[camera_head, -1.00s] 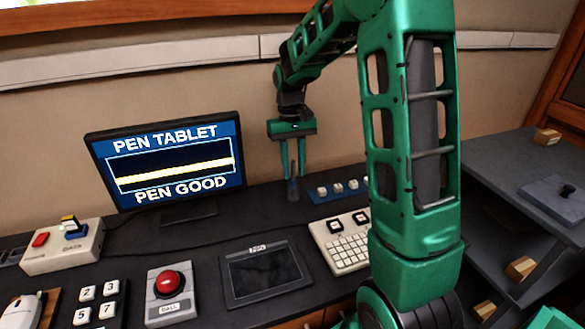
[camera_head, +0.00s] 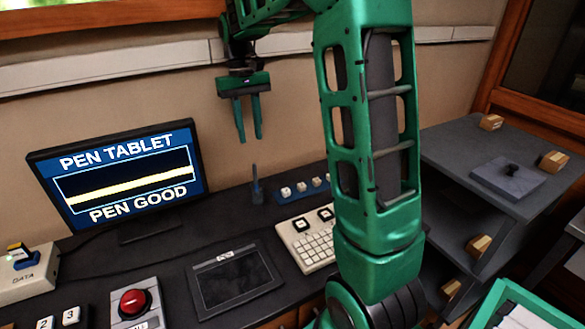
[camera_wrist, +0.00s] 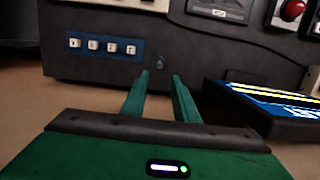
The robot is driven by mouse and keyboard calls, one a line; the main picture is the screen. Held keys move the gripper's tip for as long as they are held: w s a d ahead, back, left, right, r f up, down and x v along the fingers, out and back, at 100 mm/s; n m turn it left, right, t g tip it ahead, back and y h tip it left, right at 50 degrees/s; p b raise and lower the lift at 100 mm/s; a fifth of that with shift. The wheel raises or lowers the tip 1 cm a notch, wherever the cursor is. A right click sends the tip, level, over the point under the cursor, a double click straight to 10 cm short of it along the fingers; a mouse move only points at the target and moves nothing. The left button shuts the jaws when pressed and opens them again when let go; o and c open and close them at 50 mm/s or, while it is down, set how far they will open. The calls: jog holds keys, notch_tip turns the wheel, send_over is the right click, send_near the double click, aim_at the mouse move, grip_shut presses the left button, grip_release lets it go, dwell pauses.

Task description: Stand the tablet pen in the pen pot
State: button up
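The dark pen pot (camera_head: 257,193) stands on the desk at the back, between the monitor and the small blue key strip. The thin dark tablet pen (camera_head: 254,172) stands upright in it, its upper part above the rim. My gripper (camera_head: 249,138) hangs above the pen with its fingers apart and nothing between them; a gap of wall shows between fingertips and pen. In the wrist view the open gripper (camera_wrist: 161,76) points at the pot (camera_wrist: 159,62), a small dark round shape just beyond the fingertips. The pen is hard to make out there.
The monitor (camera_head: 125,175) reads "PEN TABLET", "PEN GOOD". A drawing tablet (camera_head: 236,281), a keypad (camera_head: 310,243), a red button box (camera_head: 136,304) and a strip of white keys (camera_head: 300,188) surround the pot. Grey shelves (camera_head: 470,150) stand at the right.

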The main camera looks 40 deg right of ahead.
jog(key=s+d+f+m+t, duration=0.1)
jog(key=s+f+m, duration=0.1)
jog(key=s, duration=1.4)
jog(key=s+d+f+m, duration=0.1)
jog(key=s+f, duration=0.3)
jog(key=s, duration=1.2)
jog(key=shift+s+d+f+m+t, duration=0.3)
jog(key=shift+f+m+t, duration=0.1)
jog(key=shift+m, duration=0.2)
